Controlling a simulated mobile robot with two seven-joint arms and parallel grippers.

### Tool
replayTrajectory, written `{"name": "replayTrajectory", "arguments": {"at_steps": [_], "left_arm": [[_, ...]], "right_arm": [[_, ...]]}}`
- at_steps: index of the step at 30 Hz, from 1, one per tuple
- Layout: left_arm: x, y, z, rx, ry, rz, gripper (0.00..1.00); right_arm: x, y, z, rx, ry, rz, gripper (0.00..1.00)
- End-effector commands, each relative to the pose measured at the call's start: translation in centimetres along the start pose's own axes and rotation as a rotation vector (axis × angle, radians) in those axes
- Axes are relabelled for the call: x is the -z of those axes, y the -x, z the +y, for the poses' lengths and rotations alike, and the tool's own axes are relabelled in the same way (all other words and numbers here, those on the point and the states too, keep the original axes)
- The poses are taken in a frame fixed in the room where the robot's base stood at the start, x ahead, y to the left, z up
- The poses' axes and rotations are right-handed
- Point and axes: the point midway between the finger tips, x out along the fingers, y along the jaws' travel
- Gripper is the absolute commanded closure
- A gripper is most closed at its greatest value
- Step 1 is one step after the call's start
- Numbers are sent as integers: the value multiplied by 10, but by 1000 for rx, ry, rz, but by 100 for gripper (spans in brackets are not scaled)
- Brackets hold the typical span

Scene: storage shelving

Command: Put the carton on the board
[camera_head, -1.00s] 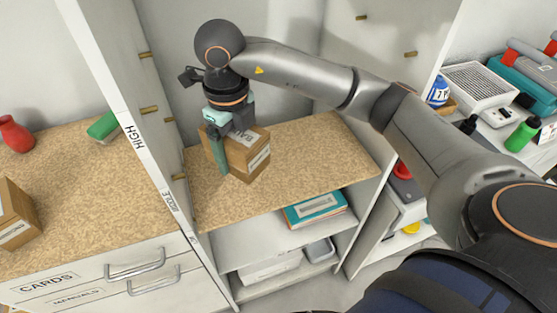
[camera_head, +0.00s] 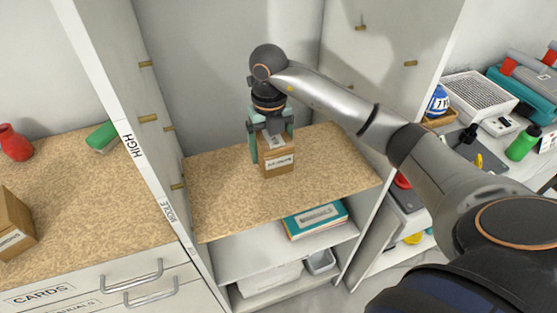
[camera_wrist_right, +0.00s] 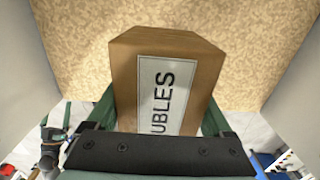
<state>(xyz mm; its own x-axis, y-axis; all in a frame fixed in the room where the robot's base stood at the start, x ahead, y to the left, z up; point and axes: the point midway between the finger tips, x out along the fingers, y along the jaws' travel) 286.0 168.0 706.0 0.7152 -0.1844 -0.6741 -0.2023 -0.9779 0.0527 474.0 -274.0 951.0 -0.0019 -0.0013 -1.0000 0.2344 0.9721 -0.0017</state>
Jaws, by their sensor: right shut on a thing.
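The carton (camera_head: 277,162) is a brown box with a white label. My right gripper (camera_head: 271,146) is shut on it from above, one finger on each side. The carton is upright over the speckled tan board (camera_head: 225,205) inside the open cabinet, near its middle. I cannot tell whether its bottom touches the board. In the right wrist view the carton (camera_wrist_right: 165,75) fills the middle, its label partly reading "UBLES", with the board (camera_wrist_right: 250,35) behind it. My left gripper is not in view.
Cabinet walls with pegs stand on both sides of the board, the left one marked "HIGH" (camera_head: 130,142). A teal book (camera_head: 316,219) lies on the shelf below. Another carton (camera_head: 12,222) and a red vase (camera_head: 14,143) are on the left counter. The board's front is clear.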

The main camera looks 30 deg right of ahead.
Motion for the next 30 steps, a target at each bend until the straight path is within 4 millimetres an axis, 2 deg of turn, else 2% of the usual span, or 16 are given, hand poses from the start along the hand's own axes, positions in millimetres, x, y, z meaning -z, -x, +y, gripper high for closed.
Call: {"name": "replayTrajectory", "arguments": {"at_steps": [3, 12, 18, 29, 30], "left_arm": [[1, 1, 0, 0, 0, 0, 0], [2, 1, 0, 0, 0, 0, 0], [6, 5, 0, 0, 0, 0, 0], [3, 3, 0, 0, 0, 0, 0], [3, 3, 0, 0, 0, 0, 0]], "right_arm": [[-7, -15, -12, 1, -2, 1, 76], [-15, -34, -25, -1, -2, 0, 76], [-14, -62, -23, -3, 1, 1, 76], [-15, -67, -24, -2, 1, -2, 76], [-14, -67, -24, -2, 1, -2, 13]]}}
